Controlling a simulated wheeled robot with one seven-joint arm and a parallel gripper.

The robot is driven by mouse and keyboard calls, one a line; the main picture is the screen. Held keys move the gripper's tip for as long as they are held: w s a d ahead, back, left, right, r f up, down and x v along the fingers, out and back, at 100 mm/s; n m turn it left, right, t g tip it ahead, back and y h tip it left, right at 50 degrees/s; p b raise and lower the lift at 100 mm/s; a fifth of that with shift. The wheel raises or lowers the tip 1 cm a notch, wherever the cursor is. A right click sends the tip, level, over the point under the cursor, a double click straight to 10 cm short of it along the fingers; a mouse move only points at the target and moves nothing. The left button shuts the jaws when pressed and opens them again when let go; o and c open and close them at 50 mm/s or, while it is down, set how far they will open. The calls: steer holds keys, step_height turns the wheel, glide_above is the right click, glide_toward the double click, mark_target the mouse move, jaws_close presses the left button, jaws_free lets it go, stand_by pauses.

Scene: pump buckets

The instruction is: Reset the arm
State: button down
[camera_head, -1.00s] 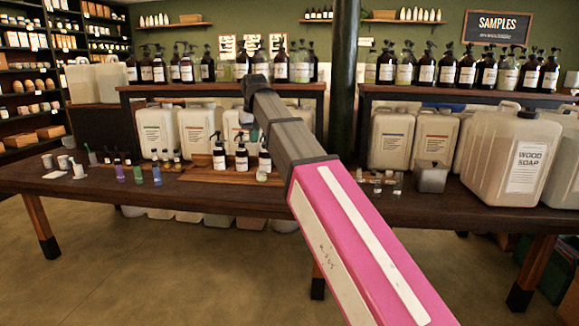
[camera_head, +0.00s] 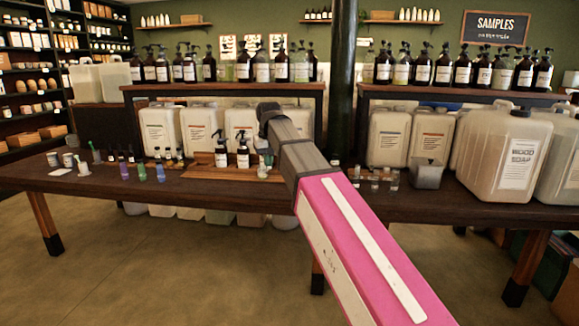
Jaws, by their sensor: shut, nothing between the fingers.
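My pink and grey arm reaches in from the bottom right over the wooden table. Its dark end with my gripper (camera_head: 264,131) is in front of the white jugs behind the table's middle. The gripper is small and partly hidden by my own wrist; it is shut, with nothing held.
The long dark table (camera_head: 100,184) crosses the view. Pump bottles (camera_head: 243,155), small coloured bottles (camera_head: 141,172) and a grey container (camera_head: 428,173) stand on it. Bare floor (camera_head: 170,265) lies in front.

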steer(key=s+d+f+m, duration=0.1)
steer(key=s+d+f, duration=0.5)
steer(key=d+f, duration=0.3)
steer(key=s+d+f+m+g, duration=0.1)
steer(key=s+d+f, duration=0.5)
steer(key=f, duration=1.2)
steer(key=s+d+f+m+g, duration=0.1)
steer(key=s+d+f, duration=0.5)
steer(key=d+f, duration=0.5)
step_height(320, 180, down, 3)
steer(key=shift+d+r+m+h, duration=0.2)
steer(key=shift+d+m+h, duration=0.1)
steer(key=shift+d+m, duration=0.1)
